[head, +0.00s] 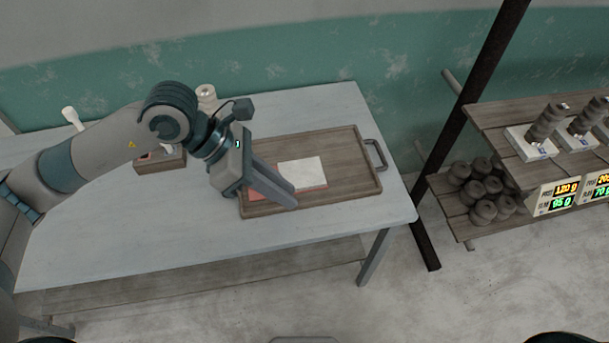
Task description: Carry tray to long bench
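The tray (350,143) is a brown wooden one with a raised rim. It lies flat on a pale grey-blue table (130,235) near the table's right end. A dark handle (376,155) stands out at its right end; its left end is partly hidden behind my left gripper. A white sheet or slab (303,173) and a reddish flat piece (313,193) lie on the tray. My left gripper (291,197) is over the left part of the tray, fingers pointing down and right. Whether it touches the tray or how far its fingers are apart is unclear. My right gripper is not in view.
A small wooden box (160,162) and a pale cylinder (207,95) stand on the table behind my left arm. A dark slanted post (450,150) stands right of the table. Beyond it, a wooden shelf (500,122) holds dark rounded lumps and scales with lit displays. Floor shows between.

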